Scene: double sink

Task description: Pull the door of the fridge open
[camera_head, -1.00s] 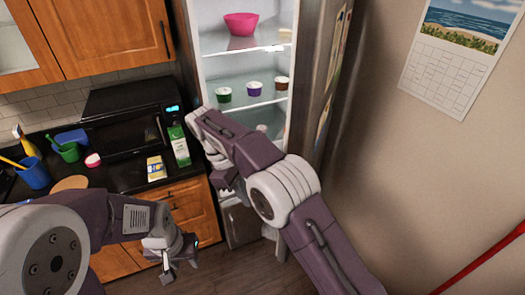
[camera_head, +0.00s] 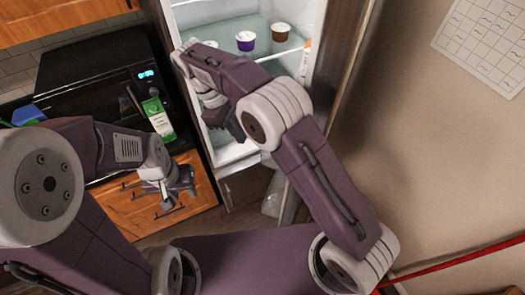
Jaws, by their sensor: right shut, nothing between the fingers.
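The fridge (camera_head: 290,45) stands open in front of me, with its lit white interior and shelves showing. Its door (camera_head: 345,65) is swung out on the right side, near the beige wall. My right arm reaches across the fridge opening and hides part of the lower shelves. My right gripper (camera_head: 231,126) is partly hidden by its own wrist; it is shut and empty, in front of the lower interior and apart from the door. My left gripper (camera_head: 178,194) is open and empty, low in front of the wooden drawers, left of the fridge.
A dark microwave (camera_head: 95,85) and a green-and-white carton (camera_head: 158,118) stand on the black counter at left. Small cups, including a purple one (camera_head: 246,40), sit on a fridge shelf. A calendar (camera_head: 485,40) hangs on the right wall.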

